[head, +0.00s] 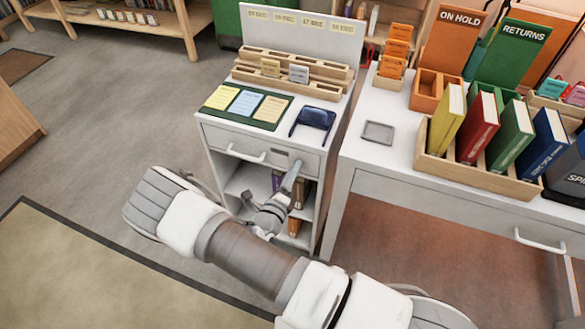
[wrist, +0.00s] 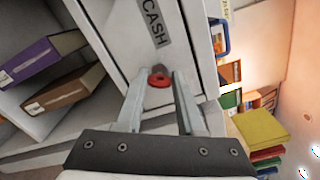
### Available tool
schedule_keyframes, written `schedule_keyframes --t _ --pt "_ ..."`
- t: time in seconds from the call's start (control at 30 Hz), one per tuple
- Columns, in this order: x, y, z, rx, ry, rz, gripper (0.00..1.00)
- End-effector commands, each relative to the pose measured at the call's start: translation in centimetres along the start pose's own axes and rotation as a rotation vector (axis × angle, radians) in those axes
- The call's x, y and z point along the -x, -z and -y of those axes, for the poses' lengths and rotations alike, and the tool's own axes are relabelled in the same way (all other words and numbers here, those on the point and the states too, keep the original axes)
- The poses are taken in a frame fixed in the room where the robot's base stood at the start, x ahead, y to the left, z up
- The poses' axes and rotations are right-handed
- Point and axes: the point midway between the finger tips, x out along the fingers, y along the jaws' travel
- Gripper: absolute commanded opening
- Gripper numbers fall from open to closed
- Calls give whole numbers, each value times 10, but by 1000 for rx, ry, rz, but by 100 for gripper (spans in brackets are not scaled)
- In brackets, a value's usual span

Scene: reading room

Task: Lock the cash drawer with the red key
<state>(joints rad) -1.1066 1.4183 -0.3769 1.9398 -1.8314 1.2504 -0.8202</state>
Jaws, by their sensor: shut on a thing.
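The cash drawer (head: 229,137) is the top drawer of a small white cabinet and looks shut in the head view. In the wrist view its front (wrist: 119,40) bears a grey CASH label (wrist: 154,22). The red key (wrist: 159,79) shows as a round red head between my fingertips, just below the label. My gripper (wrist: 157,84) is shut on it, at the drawer front. The key's shaft and the keyhole are hidden, so I cannot tell how far in the key sits. In the head view my gripper (head: 293,172) hides the key.
A drawer handle (head: 246,156) juts out left of my gripper. Open shelves below hold a purple book (wrist: 43,58) and a brown book (wrist: 65,92). A white desk (head: 385,165) with a book rack (head: 480,180) stands close on the right. Open floor lies left.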

Motion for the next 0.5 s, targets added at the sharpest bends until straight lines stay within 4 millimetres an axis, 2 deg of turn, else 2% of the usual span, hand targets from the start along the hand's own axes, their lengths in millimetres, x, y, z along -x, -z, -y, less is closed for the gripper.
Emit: schedule_keyframes --t 0.2,0.5 --pt "0 0 0 191 0 0 0" --pt "0 0 -1 386 0 0 0"
